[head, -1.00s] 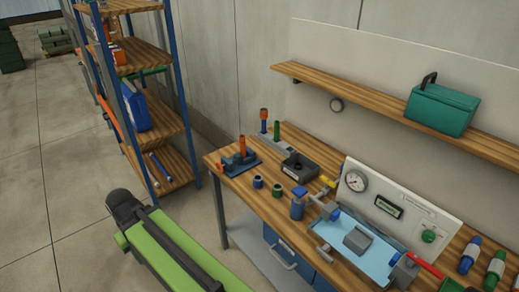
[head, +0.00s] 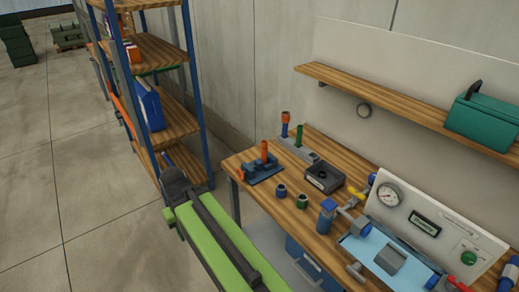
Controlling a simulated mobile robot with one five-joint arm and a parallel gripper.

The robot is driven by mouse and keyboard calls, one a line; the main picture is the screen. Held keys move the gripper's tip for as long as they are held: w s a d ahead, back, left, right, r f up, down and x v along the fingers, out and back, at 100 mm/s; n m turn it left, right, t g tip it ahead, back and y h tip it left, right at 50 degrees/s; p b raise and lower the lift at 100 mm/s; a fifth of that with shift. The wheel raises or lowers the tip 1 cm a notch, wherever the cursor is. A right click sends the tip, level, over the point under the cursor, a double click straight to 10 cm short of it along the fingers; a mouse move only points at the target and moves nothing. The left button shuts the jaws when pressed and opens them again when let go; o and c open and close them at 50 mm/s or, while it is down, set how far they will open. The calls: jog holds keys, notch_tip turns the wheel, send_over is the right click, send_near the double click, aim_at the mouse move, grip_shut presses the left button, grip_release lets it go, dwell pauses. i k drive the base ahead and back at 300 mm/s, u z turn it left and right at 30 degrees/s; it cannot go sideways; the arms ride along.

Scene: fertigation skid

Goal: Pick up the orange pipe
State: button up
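An orange pipe (head: 264,151) stands upright at the far left end of the wooden workbench (head: 330,229). Its lower end is at a dark blue fixture (head: 262,173); I cannot tell how it sits in it. My arm shows as a green and dark link at the bottom, left of the bench and apart from the pipe. My gripper is not in the picture.
Behind the pipe, a grey rack (head: 301,152) holds a blue piece with an orange top (head: 285,122) and a green pipe (head: 299,137). A black tray (head: 323,178) and two small fittings are close by. A shelving unit (head: 170,124) stands left of the bench.

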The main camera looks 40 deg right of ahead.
aim_at(264, 144)
jog(key=i, duration=1.4)
jog(key=u, duration=0.05)
